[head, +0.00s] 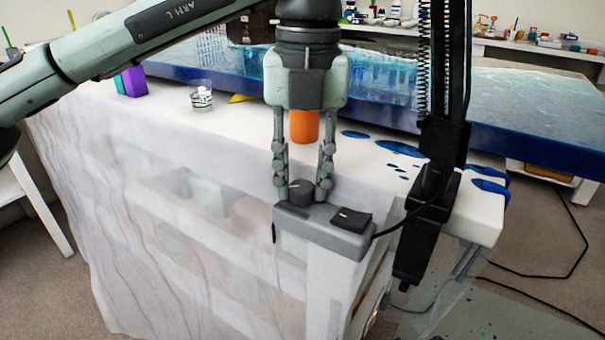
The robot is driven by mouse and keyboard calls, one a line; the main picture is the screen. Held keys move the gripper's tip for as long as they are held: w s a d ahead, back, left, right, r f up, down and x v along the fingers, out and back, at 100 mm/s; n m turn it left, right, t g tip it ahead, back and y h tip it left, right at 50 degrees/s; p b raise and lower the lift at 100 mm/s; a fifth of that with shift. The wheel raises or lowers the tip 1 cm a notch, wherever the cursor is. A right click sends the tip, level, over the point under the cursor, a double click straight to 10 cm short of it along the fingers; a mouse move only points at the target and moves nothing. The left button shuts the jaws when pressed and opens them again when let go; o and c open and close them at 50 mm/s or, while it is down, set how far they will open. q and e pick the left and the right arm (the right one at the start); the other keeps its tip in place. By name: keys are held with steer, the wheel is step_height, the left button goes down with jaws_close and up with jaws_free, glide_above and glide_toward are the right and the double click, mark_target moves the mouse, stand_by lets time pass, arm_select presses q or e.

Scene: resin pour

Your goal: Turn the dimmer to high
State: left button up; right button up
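The dimmer is a grey box (323,231) at the front corner of the white-covered table. A dark round knob (300,191) stands on its left part and a black rocker switch (352,219) on its right part. My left gripper (302,188) points straight down over the box, with one finger on each side of the knob. The fingers are apart; whether they touch the knob is not clear. The knob's setting cannot be read. My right gripper is not in view.
An orange cup (304,126) stands just behind the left gripper. A clear cup (201,97) and a purple block (134,82) are farther left. A blue resin slab (390,95) lies behind. A black stand (432,200) with a coiled cable rises right of the dimmer.

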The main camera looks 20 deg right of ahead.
arm_select(q)
jaws_close()
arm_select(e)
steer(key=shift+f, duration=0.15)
